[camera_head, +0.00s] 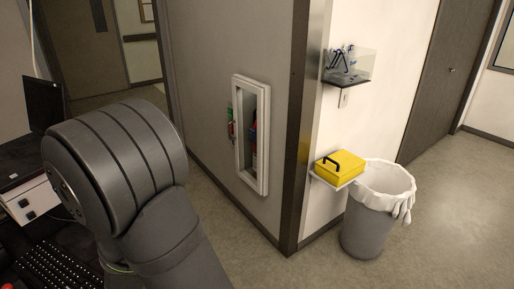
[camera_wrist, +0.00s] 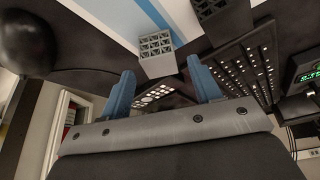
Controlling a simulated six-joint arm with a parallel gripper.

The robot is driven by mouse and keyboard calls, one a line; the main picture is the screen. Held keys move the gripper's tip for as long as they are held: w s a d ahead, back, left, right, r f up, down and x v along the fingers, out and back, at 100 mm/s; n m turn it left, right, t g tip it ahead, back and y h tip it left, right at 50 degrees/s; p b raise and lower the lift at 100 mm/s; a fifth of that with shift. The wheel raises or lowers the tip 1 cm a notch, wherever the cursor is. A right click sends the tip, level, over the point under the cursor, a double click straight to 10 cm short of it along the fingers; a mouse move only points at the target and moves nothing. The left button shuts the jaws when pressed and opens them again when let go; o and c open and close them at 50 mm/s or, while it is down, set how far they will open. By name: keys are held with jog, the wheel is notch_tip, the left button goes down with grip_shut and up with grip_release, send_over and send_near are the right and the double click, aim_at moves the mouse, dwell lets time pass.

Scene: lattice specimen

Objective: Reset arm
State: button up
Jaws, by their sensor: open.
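My gripper (camera_wrist: 160,92) shows in the wrist view with its two blue fingers apart. Nothing is between the fingertips. A grey lattice block (camera_wrist: 156,45) with square openings appears beyond the fingers, near the top middle, apart from them. In the head view my grey arm fills the left side, and the gripper itself is not visible there.
In the head view, a dark monitor (camera_head: 43,103) stands at left. A yellow box (camera_head: 340,166), a bin (camera_head: 368,225) and a wall cabinet (camera_head: 266,135) are at the wall.

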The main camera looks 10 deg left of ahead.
jog(key=v, duration=0.9)
jog(key=x, duration=1.2)
jog(key=shift+f, duration=0.15)
jog(key=shift+r, duration=2.1)
jog(key=w+d+r, duration=0.5)
jog(key=d+r, duration=0.2)
jog(key=d, duration=0.3)
jog(key=shift+w, duration=0.35)
jog(key=shift+s, duration=0.1)
jog(key=shift+s+a+f, duration=0.9)
jog(key=shift+a+f, duration=0.3)
jog(key=shift+a, duration=0.45)
jog(key=shift+s+a+f, duration=0.95)
jog(key=shift+a+f, duration=0.25)
jog(key=shift+a, duration=0.5)
jog(key=shift+s+a+f, duration=0.9)
jog(key=shift+a+f, duration=0.3)
jog(key=shift+a, duration=0.45)
jog(key=shift+d+r, duration=0.1)
